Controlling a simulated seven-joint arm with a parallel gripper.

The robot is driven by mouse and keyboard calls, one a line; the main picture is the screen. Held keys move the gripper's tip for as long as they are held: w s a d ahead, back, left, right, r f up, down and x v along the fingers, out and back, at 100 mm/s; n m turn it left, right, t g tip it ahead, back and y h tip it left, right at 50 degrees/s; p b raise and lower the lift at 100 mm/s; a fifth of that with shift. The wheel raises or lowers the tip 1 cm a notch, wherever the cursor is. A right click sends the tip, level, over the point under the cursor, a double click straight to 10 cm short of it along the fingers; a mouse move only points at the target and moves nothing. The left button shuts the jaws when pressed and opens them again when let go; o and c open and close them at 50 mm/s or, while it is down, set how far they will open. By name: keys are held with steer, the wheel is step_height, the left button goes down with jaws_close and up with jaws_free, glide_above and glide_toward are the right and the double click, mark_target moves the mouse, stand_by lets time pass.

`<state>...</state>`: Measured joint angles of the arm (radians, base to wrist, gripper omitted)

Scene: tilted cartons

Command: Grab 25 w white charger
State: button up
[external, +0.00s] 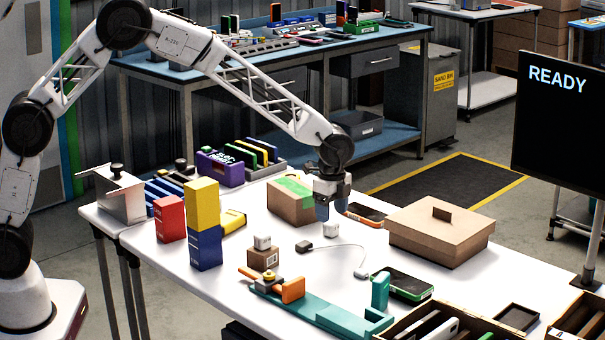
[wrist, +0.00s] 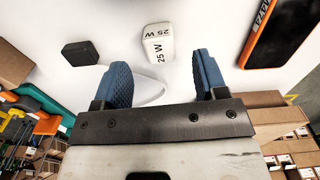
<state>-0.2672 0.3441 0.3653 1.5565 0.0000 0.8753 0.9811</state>
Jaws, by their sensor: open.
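The white charger marked "25 W" (wrist: 158,45) stands on the white table, ahead of my fingertips and roughly between their lines in the wrist view. In the external view it is the small white block (external: 331,230) just below my gripper (external: 327,210). My gripper's blue fingers (wrist: 165,75) are spread open with nothing between them but table and a white cable loop. A black block (wrist: 80,52) lies left of the charger; in the external view it is a black plug (external: 304,246) by a white cable. Another white cube (external: 262,242) sits on a small cardboard box.
An orange-edged phone (wrist: 278,35) lies right of the charger. A cardboard box with green tape (external: 291,202) stands close behind-left of my gripper, and a larger lidded carton (external: 440,238) to the right. Red, yellow and blue boxes (external: 205,220) stand left.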

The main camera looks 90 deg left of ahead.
mark_target(331, 223)
steer(key=shift+f, duration=2.5)
steer(key=c, duration=1)
steer(key=shift+r, duration=0.1)
steer(key=shift+r, duration=0.85)
steer(key=shift+s+r, duration=0.25)
steer(key=shift+r, duration=0.65)
steer(key=s+d, duration=0.1)
steer(key=s, duration=0.4)
steer(key=s+d+r, duration=0.1)
steer(key=s, duration=0.4)
steer(key=s+d, duration=0.2)
steer(key=s, duration=0.3)
steer(key=shift+r, duration=0.15)
